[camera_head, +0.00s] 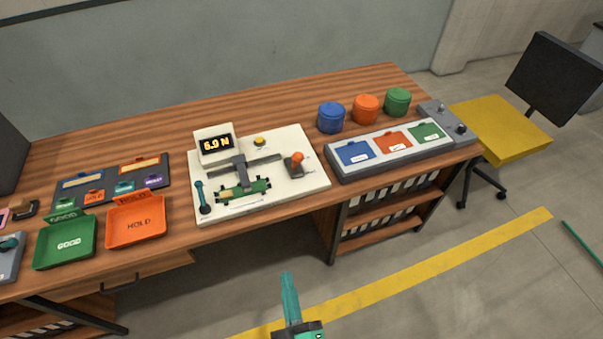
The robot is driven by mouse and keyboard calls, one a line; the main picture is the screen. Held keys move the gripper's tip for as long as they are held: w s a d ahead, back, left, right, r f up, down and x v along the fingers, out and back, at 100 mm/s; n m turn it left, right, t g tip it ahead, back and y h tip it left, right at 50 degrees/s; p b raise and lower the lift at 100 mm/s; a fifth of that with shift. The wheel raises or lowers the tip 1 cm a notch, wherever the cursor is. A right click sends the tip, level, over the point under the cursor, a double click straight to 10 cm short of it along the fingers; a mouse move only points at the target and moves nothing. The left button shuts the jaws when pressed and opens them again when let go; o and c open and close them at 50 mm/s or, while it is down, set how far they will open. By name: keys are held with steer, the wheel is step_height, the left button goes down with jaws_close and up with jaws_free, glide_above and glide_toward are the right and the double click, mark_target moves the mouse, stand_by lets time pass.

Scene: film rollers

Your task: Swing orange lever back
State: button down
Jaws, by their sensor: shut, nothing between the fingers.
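The orange lever (297,158) stands on a dark base at the right side of a white test board (314,181) on the wooden table. It looks close to upright; its exact tilt is too small to tell. A display (216,144) at the board's back left reads 6.9 N. A green part (243,190) lies in a dark fixture on the board, and a teal lever (202,198) is at the board's left edge. My gripper (288,279), teal, is shut and empty in front of the table, low in the picture, well apart from the orange lever.
A green GOOD tray (46,256) and an orange HOLD tray (138,238) sit left of the board. Blue, orange and green round containers stand behind a labelled panel (342,173) at right. A yellow chair (500,130) stands beyond the table's right end. The floor before the table is free.

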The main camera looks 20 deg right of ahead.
mark_target(296, 160)
steer(key=w+d+r+n+t, duration=0.1)
steer(key=w+d+n, duration=0.7)
steer(key=w, duration=0.8)
steer(key=d+t, duration=0.1)
steer(key=d, duration=0.2)
steer(key=shift+d+r+n+h, duration=0.2)
steer(key=shift+r+n+h, duration=0.1)
steer(key=shift+r, duration=0.05)
steer(key=shift+w, duration=0.1)
steer(key=x, duration=1.3)
steer(key=shift+w+r, duration=0.2)
steer(key=shift+w, duration=0.15)
